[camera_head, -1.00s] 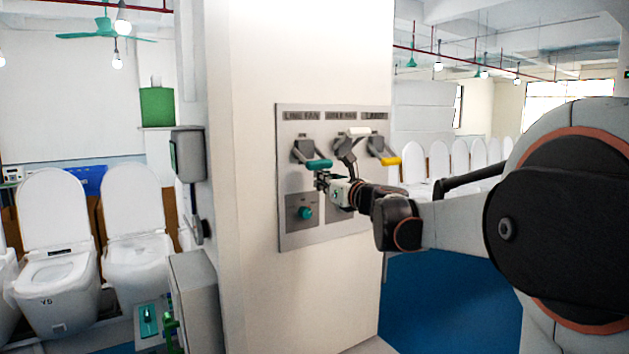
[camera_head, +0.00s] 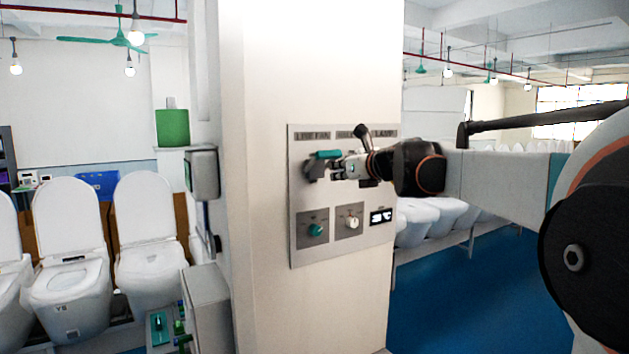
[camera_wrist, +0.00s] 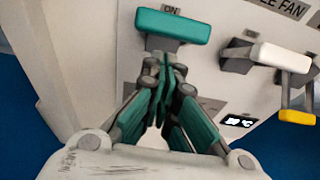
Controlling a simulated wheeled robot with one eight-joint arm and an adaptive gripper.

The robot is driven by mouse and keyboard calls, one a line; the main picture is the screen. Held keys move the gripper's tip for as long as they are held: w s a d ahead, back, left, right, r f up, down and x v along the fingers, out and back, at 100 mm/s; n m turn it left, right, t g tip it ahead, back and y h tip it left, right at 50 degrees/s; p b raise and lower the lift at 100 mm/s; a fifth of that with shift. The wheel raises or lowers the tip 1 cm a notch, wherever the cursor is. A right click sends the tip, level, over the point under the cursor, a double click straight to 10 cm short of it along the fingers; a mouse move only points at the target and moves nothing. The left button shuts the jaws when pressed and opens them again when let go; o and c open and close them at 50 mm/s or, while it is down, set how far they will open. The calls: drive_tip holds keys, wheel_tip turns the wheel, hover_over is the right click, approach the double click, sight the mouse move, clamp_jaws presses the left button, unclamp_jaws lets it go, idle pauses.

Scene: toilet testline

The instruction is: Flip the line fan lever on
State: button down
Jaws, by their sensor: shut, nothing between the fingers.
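The line fan lever has a teal handle (camera_head: 328,154), raised close under the "LINE FAN" label (camera_head: 312,135) on the grey wall panel (camera_head: 300,255). In the wrist view the teal handle (camera_wrist: 172,26) lies across the top, just below an "ON" mark (camera_wrist: 171,9). My gripper (camera_head: 338,168) is just below and right of the handle in the head view. In the wrist view its fingertips (camera_wrist: 165,65) are together, with nothing between them, just under the handle. I cannot tell whether they touch it. My gripper and wrist partly hide the other levers in the head view.
The wrist view shows a white lever handle (camera_wrist: 280,56) and a yellow one (camera_wrist: 297,116) to the right. Below are a teal knob (camera_head: 316,229), a white knob (camera_head: 352,222) and a display (camera_head: 381,216). A wall-mounted box (camera_head: 202,172) stands left of the panel.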

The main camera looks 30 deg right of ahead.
sight(328, 159)
drive_tip(key=r, duration=0.3)
drive_tip(key=shift+w+r+p, duration=0.25)
drive_tip(key=shift+p, duration=0.05)
drive_tip(key=shift+w+a, duration=0.1)
drive_tip(key=shift+w, duration=0.05)
idle(0.4)
